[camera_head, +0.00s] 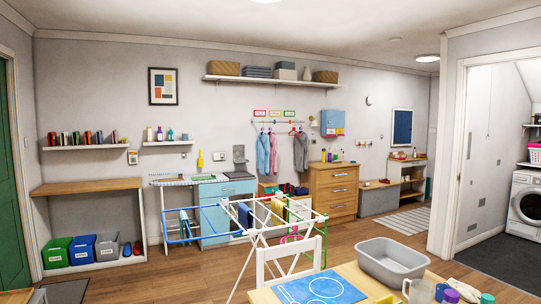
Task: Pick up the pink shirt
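A pink garment (273,153), which looks like a shirt, hangs on the wall rail between a blue-grey garment (262,154) and a dark grey one (301,151). It hangs below a small red hanger, clear of the floor, and is far across the room. Something small and pinkish (290,238) also shows low behind the drying rack, too small to identify. Neither of my grippers is in view.
A white drying rack (258,238) with several cloths stands mid-floor, before the wall rail. A table with a blue mat (320,289) and grey basin (391,261) fills the near front, with a white chair behind. Open wooden floor (180,272) lies left.

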